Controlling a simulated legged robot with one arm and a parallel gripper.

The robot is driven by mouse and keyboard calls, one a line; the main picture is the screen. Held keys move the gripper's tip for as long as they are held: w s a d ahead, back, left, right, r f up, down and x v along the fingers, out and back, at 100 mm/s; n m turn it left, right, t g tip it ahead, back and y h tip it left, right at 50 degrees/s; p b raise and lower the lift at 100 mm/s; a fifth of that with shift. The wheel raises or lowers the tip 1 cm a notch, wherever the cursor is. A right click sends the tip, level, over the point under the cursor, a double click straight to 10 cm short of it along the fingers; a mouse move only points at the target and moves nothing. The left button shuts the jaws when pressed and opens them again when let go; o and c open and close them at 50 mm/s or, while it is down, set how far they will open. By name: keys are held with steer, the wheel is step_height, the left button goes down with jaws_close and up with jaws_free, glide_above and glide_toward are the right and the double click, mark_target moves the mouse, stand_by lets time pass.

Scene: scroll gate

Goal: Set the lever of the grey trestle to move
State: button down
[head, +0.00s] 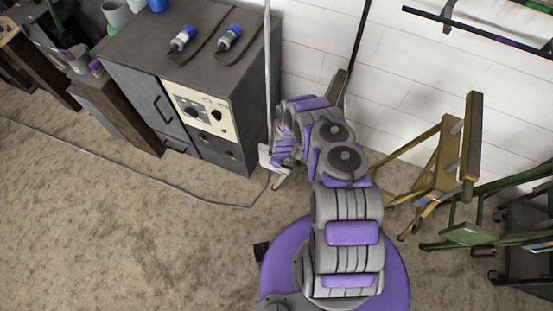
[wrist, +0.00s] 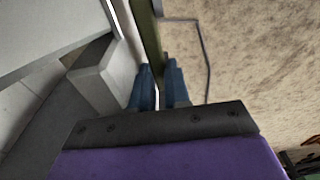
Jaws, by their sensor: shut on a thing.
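My gripper's blue fingers (wrist: 159,76) show in the wrist view, closed around a thin olive bar (wrist: 149,38) that runs up between them. I cannot tell for sure whether this bar is the lever. A pale grey block (wrist: 103,76) stands just left of the fingers. In the head view a thin pale grey upright (head: 267,75) ends in a pale foot (head: 270,160) beside my gripper; it may be part of the grey trestle. My arm hides most of that place, and the lever's setting cannot be seen.
A dark grey cabinet (head: 190,70) with a cream control panel (head: 200,108) stands to the left. A mustard trestle (head: 440,160) and a green trestle (head: 475,236) stand at the right. A cable (head: 130,172) lies on the carpet. The carpet at front left is clear.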

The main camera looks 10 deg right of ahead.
steer(key=shift+w+r, duration=0.1)
steer(key=c, duration=1.1)
jaws_free()
steer(key=r+p, duration=0.1)
steer(key=r, duration=0.3)
steer(key=r+p, duration=0.2)
steer(key=r, duration=0.2)
steer(key=s+d+r+p, duration=0.1)
steer(key=r, duration=0.2)
steer(key=shift+r+p, duration=0.35)
steer(key=shift+r, duration=0.05)
steer(key=shift+w, duration=0.1)
